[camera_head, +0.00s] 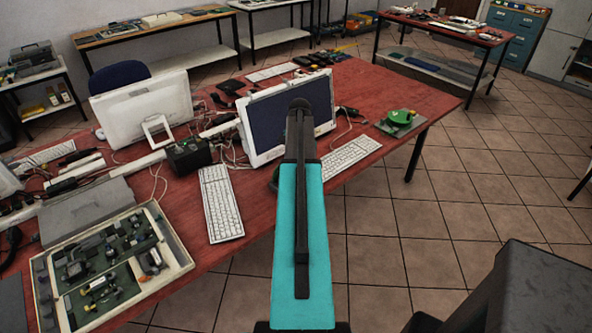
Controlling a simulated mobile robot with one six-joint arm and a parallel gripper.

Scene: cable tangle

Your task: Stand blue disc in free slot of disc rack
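I cannot make out a blue disc or a disc rack in this view. A small green rounded object on a flat grey base (400,120) lies near the right end of the red table (420,98); I cannot tell what it is. My teal arm link rises through the middle of the picture, in front of the table and a monitor. My gripper does not show, and what lies behind the arm is hidden.
The red table carries a dark-screened monitor (265,128), a white monitor (143,108), keyboards (221,203), tangled cables and a tray of electronic parts (165,232). Other benches (155,33) stand behind.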

